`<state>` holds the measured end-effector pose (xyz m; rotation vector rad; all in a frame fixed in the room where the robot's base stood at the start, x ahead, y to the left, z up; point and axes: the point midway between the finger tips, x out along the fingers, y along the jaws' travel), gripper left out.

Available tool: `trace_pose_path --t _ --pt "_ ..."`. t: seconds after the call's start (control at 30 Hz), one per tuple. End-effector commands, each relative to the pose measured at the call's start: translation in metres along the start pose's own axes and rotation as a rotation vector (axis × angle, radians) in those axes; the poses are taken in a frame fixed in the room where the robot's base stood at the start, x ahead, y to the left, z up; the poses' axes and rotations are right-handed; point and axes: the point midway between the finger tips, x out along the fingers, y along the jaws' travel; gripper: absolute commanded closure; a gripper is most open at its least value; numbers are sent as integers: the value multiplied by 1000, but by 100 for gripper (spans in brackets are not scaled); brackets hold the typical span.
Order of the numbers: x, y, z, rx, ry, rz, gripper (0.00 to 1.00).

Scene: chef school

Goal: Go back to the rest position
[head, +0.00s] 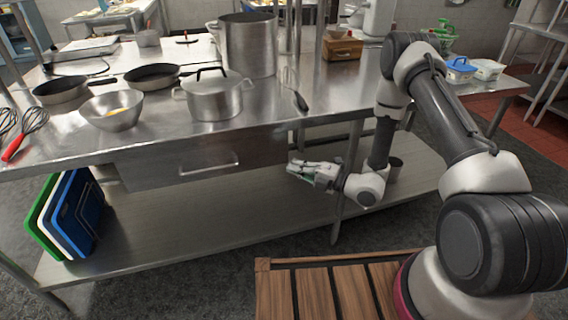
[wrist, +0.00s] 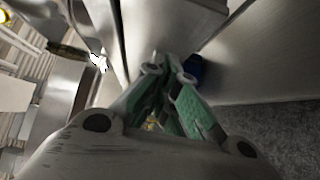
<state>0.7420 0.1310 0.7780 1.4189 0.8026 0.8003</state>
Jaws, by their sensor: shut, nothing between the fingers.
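My gripper (head: 294,169) is in front of the steel table, below the level of its top and to the right of the drawer (head: 190,164). It points left in the head view and holds nothing. In the wrist view its green-padded fingers (wrist: 167,66) come together at their tips, with the grey steel of the table beyond them. My arm reaches down to it from the right of the head view.
The steel table (head: 150,140) carries a lidded pot (head: 214,100), a tall pot (head: 250,48), two pans, a bowl (head: 112,112) and whisks (head: 30,125). Cutting boards (head: 62,215) stand on its lower shelf (head: 190,235). Grey floor lies in front.

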Motion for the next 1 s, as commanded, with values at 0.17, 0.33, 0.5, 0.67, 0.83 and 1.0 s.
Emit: trace_pose_path --t 0.17,0.33,0.5,0.67,0.83,1.0 --pt "-35 -1 0 4 -3 -1 100" --pt "-53 -1 0 2 -1 -1 100" --pt "-58 -1 -1 -4 1 -1 100" --pt "-59 -7 -6 -134 24 -25 100" --pt "-85 -19 -67 -365 261 -50 100" --pt "-128 7 -118 -681 569 27 100"
